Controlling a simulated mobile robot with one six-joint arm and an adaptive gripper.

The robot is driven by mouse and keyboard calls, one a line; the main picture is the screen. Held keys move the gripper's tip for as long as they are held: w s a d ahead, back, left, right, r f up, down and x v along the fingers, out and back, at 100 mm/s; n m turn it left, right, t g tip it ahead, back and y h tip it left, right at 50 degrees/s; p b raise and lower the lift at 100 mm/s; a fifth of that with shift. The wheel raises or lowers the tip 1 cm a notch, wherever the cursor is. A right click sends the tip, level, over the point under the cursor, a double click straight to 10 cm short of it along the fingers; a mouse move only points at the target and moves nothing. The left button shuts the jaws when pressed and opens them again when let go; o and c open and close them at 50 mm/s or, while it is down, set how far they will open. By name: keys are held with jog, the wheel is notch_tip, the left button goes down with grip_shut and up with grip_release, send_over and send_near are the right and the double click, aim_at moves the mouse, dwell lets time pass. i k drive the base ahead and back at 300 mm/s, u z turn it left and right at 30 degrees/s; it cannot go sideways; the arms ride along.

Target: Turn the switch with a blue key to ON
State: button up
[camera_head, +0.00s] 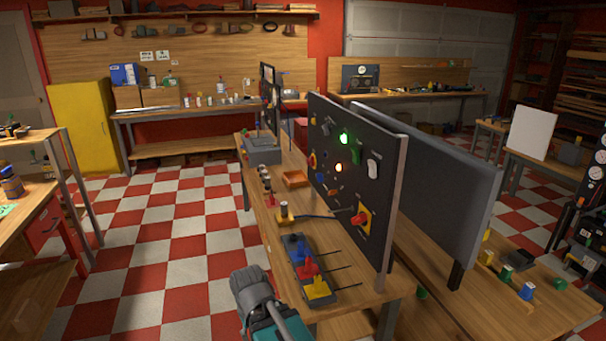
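I cannot make out for certain which item is the switch with a blue key. A dark upright panel (350,185) on the middle bench carries several knobs, lamps and switches, including a red rotary handle on a yellow plate (361,219). In front of it lies a grey box (322,298) with a blue handle (298,250), a red one (307,268) and a yellow one (318,289). Another small blue piece (526,291) is on the right bench. My gripper (250,287) is at the bottom centre, left of the box and apart from it; its fingers are not clear.
An orange tray (295,179) and a grey case (263,152) stand farther back on the middle bench (385,293). A second large panel (440,180) stands behind the first. The checkered floor (190,240) is free to the left.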

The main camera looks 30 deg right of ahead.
aim_at(319, 177)
jog(key=z, duration=0.1)
jog(key=i, duration=1.15)
jog(key=z, duration=0.65)
